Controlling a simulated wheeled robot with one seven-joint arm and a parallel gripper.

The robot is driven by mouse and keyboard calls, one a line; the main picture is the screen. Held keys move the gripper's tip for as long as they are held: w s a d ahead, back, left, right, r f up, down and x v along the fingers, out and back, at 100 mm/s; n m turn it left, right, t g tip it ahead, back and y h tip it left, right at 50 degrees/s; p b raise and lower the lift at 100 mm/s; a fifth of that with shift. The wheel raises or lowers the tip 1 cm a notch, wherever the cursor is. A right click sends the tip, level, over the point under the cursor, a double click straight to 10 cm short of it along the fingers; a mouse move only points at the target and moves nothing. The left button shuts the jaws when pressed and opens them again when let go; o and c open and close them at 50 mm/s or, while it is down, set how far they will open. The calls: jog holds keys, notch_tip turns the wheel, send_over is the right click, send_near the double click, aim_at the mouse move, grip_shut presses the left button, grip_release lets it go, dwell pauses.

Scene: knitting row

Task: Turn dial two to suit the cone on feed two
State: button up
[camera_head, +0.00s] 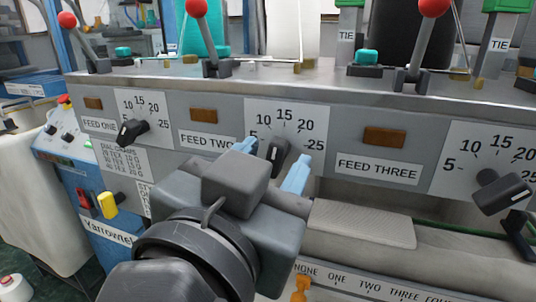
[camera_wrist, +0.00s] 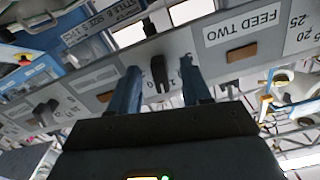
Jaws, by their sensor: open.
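Dial two (camera_head: 278,154) is a dark knob on a white scale plate (camera_head: 313,118) marked 10, 15, 20 and 25, right of the FEED TWO label (camera_head: 207,139). Its exact pointer reading is unclear. My gripper (camera_head: 271,163) is open, with one blue finger on each side of the knob; contact cannot be told. In the wrist view the knob (camera_wrist: 158,73) stands between the two fingers (camera_wrist: 160,92). A teal cone (camera_head: 205,28) and a white cone (camera_head: 296,28) stand behind the ledge above; which one is on feed two is unclear.
Dial one (camera_head: 132,131) is at the left and dial three (camera_head: 500,191) at the right. A dial chart (camera_head: 123,165) with small print hangs below FEED ONE. Red-knobbed levers (camera_head: 212,40) stand along the metal ledge. A padded grey bar (camera_head: 362,222) runs below the panel.

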jog(key=v, duration=0.7)
jog(key=shift+s+b, duration=0.2)
jog(key=shift+b, duration=0.1)
jog(key=shift+c, duration=0.4)
